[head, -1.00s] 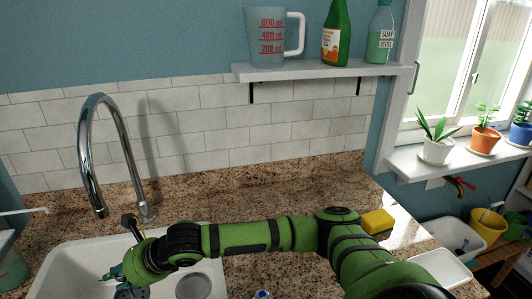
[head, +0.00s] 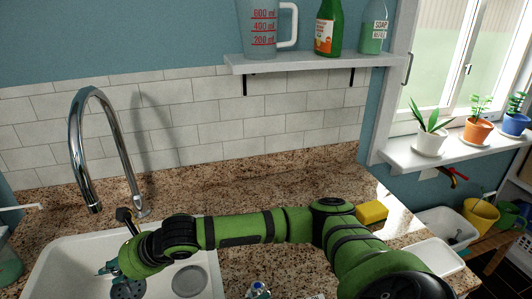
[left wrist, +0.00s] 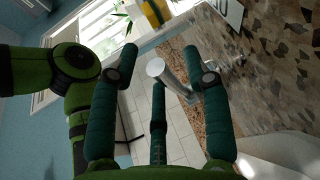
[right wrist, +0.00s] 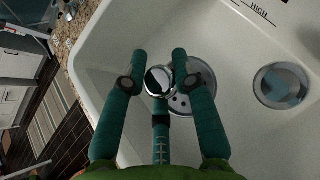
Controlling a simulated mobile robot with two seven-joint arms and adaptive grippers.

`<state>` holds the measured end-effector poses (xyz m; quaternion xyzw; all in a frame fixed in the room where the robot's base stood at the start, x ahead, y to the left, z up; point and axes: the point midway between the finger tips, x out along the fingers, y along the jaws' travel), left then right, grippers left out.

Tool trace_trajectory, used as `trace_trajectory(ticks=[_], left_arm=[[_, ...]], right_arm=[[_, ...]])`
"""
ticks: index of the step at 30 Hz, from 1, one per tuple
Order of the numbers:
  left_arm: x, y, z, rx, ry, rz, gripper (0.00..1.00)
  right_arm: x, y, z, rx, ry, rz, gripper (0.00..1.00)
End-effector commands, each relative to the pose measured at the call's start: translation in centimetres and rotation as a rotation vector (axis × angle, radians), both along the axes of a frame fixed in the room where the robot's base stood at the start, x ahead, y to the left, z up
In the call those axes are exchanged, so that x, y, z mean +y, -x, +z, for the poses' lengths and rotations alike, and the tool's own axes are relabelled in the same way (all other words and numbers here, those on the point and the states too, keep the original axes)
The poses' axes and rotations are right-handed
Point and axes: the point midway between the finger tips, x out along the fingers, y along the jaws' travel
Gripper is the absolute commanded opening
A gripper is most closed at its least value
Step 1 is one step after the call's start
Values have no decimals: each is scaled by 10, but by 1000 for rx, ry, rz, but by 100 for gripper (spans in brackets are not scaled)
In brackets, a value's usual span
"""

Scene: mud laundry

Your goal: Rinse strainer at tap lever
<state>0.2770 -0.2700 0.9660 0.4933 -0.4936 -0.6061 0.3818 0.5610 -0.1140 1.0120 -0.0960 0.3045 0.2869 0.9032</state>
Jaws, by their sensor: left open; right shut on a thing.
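The chrome tap (head: 88,115) arches over the white sink. A short dark lever (head: 124,214) stands by its base. My right gripper (head: 112,267) is low over the sink. In the right wrist view its fingers (right wrist: 163,65) are shut on a round, shiny knob (right wrist: 158,82), apparently the strainer's. A grey perforated disc (right wrist: 181,105) shows just beyond it; whether it touches the sink is unclear.
A second round drain (head: 190,281) is in the sink (head: 70,258). A yellow sponge (head: 372,212) and a white dish (head: 434,258) stand on the granite counter at right. A shelf (head: 300,62) holds a jug and bottles.

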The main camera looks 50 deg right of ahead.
Motion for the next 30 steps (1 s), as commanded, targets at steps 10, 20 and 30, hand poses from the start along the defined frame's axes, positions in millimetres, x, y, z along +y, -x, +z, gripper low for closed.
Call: trace_trajectory(ticks=[10, 20, 30], left_arm=[[64, -15, 13, -1, -4, 2, 48], [107, -25, 24, 1, -3, -1, 48], [111, -26, 25, 1, -2, -1, 48]], right_arm=[[0, 0, 0, -1, -1, 0, 0], [0, 0, 0, -1, -1, 0, 0], [0, 0, 0, -1, -1, 0, 0]])
